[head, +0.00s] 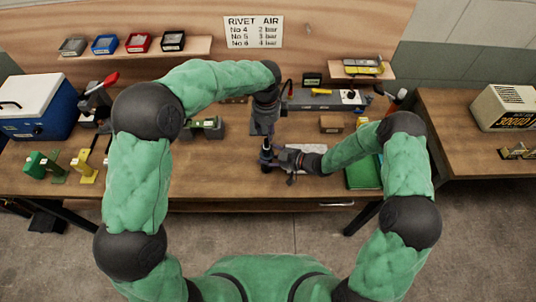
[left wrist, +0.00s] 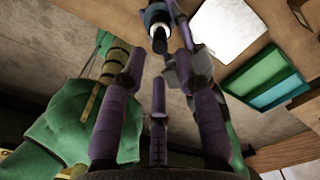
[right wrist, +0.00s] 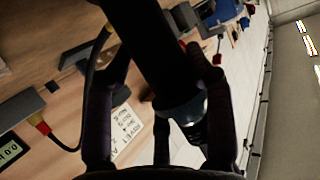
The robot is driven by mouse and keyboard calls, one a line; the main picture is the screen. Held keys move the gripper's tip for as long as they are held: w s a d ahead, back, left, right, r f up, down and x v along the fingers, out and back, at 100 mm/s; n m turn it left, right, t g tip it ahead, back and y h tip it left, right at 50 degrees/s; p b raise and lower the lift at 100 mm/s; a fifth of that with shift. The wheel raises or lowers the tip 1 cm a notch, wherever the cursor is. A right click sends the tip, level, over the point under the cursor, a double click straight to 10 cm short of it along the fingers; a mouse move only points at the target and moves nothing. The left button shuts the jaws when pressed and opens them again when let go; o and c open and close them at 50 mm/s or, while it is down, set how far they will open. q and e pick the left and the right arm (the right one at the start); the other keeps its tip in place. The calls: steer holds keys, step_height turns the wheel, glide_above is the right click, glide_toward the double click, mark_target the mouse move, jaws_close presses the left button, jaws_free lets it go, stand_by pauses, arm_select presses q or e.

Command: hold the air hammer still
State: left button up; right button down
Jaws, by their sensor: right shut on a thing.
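The air hammer (head: 266,155) stands roughly upright above the workbench front, dark with a bluish part. In the right wrist view its thick dark body (right wrist: 150,45) runs between the fingers of my right gripper (right wrist: 155,85), which is shut on it. In the head view my right gripper (head: 287,158) reaches it from the right. My left gripper (head: 266,136) is above the hammer, pointing down. In the left wrist view its fingers (left wrist: 158,75) are spread with nothing between them, and the hammer's blue end with a pale tip (left wrist: 160,30) lies just beyond the fingertips.
A dark hose (right wrist: 90,90) runs from the hammer to a red-and-yellow fitting beside a gauge (right wrist: 10,150). A white sheet (left wrist: 225,28) and a green tray (left wrist: 262,75) lie nearby. A cardboard box (head: 331,123) and a grey fixture (head: 322,99) stand behind.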

mark_target(267, 140)
arm_select(q)
steer(key=shift+f, duration=3.35)
jaws_close()
